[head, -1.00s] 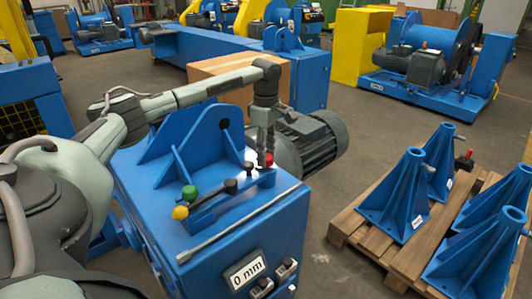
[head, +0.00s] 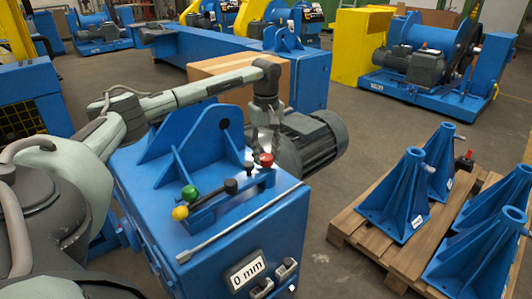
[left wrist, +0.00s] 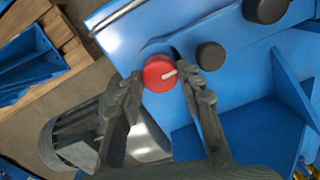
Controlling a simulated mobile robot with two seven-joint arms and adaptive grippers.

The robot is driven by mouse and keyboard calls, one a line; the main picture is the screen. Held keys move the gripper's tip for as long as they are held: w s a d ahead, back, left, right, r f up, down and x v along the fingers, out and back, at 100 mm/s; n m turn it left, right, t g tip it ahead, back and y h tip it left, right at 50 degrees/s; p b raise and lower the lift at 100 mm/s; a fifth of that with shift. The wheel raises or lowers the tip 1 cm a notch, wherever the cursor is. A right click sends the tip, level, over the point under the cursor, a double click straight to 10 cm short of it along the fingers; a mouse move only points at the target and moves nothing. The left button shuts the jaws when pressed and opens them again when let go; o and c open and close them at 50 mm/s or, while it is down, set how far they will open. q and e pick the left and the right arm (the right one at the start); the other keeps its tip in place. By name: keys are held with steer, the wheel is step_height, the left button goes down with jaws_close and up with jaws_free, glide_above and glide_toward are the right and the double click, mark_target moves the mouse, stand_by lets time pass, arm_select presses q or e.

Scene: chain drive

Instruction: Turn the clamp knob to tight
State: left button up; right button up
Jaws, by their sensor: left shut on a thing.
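The red clamp knob (left wrist: 157,74) has a white pointer line on its face and sits on the blue machine housing (head: 240,225). In the left wrist view my left gripper (left wrist: 158,72) has one finger on each side of this knob, shut on it. In the head view the gripper (head: 265,148) points down from above at a red knob (head: 267,160) at the right end of the control row; the fingertips are partly hard to make out. No wording for tight or loose is readable around the knob. My right gripper is not in view.
Green (head: 189,192) and yellow (head: 180,212) knobs stand along the row. A grey motor (head: 312,141) is behind the gripper. A pallet (head: 365,243) with blue stands is at the right.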

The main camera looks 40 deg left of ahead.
mark_target(266, 157)
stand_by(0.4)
arm_select(q)
steer(key=o, duration=0.8)
steer(key=shift+c, duration=0.2)
steer(key=shift+o, duration=0.6)
step_height(266, 157, up, 12)
